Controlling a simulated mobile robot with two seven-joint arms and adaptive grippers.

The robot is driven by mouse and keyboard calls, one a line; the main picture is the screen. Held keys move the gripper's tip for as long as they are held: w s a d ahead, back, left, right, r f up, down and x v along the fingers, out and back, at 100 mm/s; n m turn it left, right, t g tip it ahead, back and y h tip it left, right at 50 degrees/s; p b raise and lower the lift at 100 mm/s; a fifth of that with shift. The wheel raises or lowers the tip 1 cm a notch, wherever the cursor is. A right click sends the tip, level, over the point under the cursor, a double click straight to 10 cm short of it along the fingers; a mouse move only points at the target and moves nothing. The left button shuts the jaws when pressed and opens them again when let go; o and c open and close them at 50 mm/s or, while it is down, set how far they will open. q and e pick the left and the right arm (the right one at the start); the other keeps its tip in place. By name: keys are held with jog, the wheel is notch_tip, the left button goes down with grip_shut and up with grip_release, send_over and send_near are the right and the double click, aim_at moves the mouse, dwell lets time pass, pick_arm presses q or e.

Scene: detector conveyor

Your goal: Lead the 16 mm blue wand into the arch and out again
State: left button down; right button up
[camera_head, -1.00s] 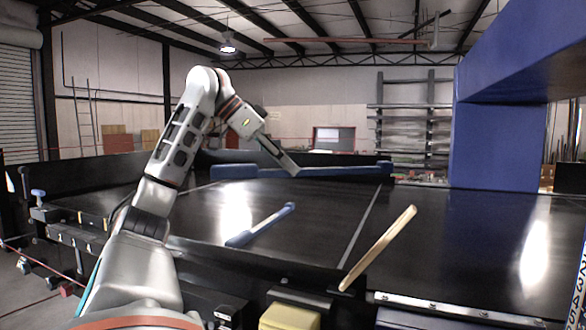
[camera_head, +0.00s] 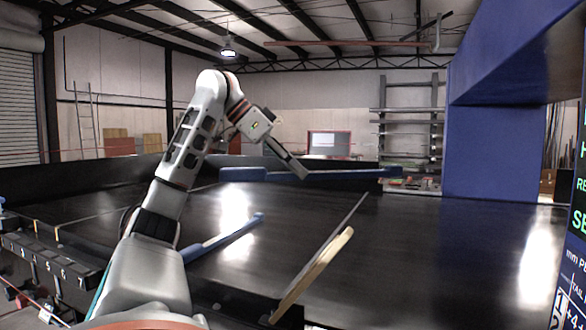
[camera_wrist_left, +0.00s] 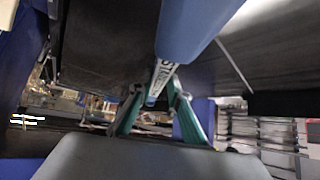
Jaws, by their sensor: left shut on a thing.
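My left gripper (camera_head: 301,173) is shut on a long blue wand (camera_head: 345,173) and holds it roughly level above the far part of the black conveyor belt. In the left wrist view, the wand (camera_wrist_left: 195,28) runs between my teal fingers (camera_wrist_left: 158,98), with a white lettered label on it; its size cannot be read. The blue arch (camera_head: 492,150) stands at the right, its top beam reaching toward me. The held wand's right end appears left of the arch's upright, apart from it in the picture. My right gripper is not in view.
A second blue wand (camera_head: 225,240) lies nearer on the belt (camera_head: 400,260), partly hidden by my arm. A tan wand (camera_head: 315,275) lies at the near edge. A lettered display panel (camera_head: 573,230) stands at the right edge. The belt before the arch is clear.

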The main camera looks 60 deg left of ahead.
pick_arm(q)
jog(key=w+d, duration=1.2)
jog(key=d, duration=0.4)
jog(key=w+d, duration=1.2)
jog(key=d, duration=0.4)
jog(key=s+a, duration=0.8)
jog(key=a, duration=0.3)
jog(key=s+a, duration=0.8)
jog(key=a, duration=0.2)
jog(key=s+a, duration=0.8)
jog(key=a, duration=0.3)
jog(key=shift+s+a, duration=0.2)
jog(key=shift+a, duration=0.15)
dwell(0.4)
